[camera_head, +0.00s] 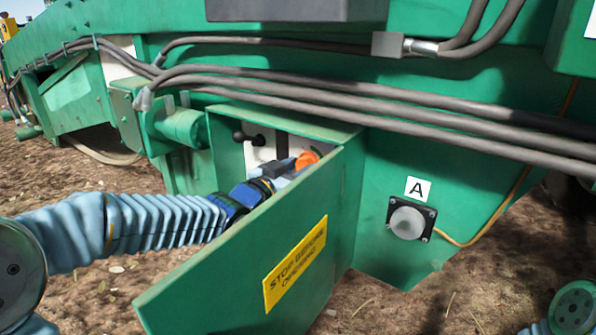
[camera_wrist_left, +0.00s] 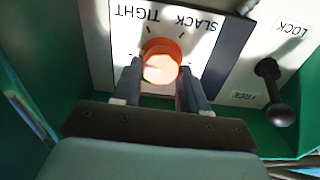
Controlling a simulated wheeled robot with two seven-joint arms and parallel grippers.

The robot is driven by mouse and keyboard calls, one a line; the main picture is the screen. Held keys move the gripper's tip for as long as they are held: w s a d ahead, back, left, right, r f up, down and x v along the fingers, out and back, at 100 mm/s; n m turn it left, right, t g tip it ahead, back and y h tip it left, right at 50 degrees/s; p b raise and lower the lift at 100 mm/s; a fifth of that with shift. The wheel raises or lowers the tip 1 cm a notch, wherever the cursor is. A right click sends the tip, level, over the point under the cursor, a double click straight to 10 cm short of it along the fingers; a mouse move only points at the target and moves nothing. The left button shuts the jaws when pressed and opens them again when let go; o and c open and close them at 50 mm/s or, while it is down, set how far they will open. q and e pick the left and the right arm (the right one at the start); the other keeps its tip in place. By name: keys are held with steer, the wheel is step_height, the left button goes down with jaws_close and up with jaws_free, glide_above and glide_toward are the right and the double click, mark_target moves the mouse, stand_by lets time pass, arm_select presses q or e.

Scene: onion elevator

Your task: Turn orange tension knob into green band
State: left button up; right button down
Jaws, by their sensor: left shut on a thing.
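The orange tension knob (camera_head: 307,159) sits inside the open green box on the machine's side. In the left wrist view the knob (camera_wrist_left: 162,66) is on a white dial plate (camera_wrist_left: 200,22) with the words TIGHT and SLACK, which appear upside down, and black tick marks. My left gripper (camera_wrist_left: 158,78) is shut on the knob, one finger on each side; in the head view the gripper (camera_head: 285,168) is partly hidden by the box door. I cannot make out a green band on the dial; the knob and fingers cover part of it. My right gripper is not in view.
The open green door (camera_head: 240,250) with a yellow STOP BEFORE OPENING label stands in front of my left wrist. A black lever (camera_wrist_left: 272,92) between LOCK and FREE is beside the dial. Grey hoses (camera_head: 400,110) run above the box. A connector (camera_head: 407,223) marked A is right.

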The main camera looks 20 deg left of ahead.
arm_select(q)
steer(key=n, duration=0.3)
steer(key=shift+a+n, duration=0.1)
steer(key=shift+n, duration=0.3)
steer(key=n, duration=0.3)
steer(key=shift+n, duration=0.3)
steer(key=n+p, duration=0.1)
steer(key=n, duration=0.3)
steer(key=shift+w+a+f, duration=0.1)
steer(key=shift+n+p, duration=0.5)
steer(key=shift+n, duration=1.4)
steer(key=shift+f, duration=0.1)
steer(key=o, duration=1.1)
steer(key=shift+c, duration=0.2)
